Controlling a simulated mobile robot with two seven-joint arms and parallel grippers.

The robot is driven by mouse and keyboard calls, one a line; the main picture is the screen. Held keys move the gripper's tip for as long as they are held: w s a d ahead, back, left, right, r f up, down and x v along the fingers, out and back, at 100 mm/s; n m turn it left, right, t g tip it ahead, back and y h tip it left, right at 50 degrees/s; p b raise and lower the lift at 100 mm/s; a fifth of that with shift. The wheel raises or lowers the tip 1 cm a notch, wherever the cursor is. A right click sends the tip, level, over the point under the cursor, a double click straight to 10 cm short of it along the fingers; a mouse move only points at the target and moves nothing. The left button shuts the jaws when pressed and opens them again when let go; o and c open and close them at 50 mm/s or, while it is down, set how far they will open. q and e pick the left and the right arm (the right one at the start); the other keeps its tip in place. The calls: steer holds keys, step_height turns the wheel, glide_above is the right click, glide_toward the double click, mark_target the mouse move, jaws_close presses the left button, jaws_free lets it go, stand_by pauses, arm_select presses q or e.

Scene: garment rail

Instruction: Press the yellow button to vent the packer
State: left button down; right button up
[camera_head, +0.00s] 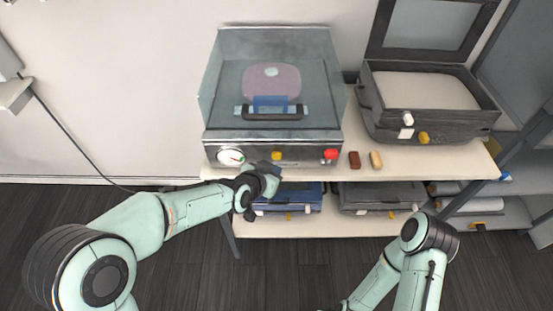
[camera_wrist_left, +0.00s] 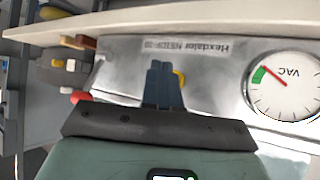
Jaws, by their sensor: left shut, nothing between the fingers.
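The packer (camera_head: 310,135) stands on the upper shelf with its clear lid over a pink round item (camera_head: 271,78). The yellow button (camera_head: 277,155) is on its front panel, between the dial gauge (camera_head: 230,157) and the red button (camera_head: 331,154). My left gripper (camera_head: 275,169) is shut and empty, just in front of the panel at the yellow button. In the left wrist view the shut fingers (camera_wrist_left: 162,84) partly cover the yellow button (camera_wrist_left: 180,77); I cannot tell whether they touch it. The gauge (camera_wrist_left: 285,88) also shows there. My right gripper is out of view.
A brown block (camera_head: 354,160) and a tan block (camera_head: 376,160) lie on the shelf right of the packer. Dark cases (camera_head: 380,196) sit on the lower shelf. A black lid handle (camera_head: 272,114) crosses the packer's front.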

arm_select(q)
steer(key=shift+w, duration=0.6)
stand_by(1.6)
steer(key=shift+w+b, duration=0.3)
steer(key=shift+w, duration=0.1)
steer(key=shift+w, duration=0.4)
stand_by(0.6)
steer(key=shift+s, duration=0.8)
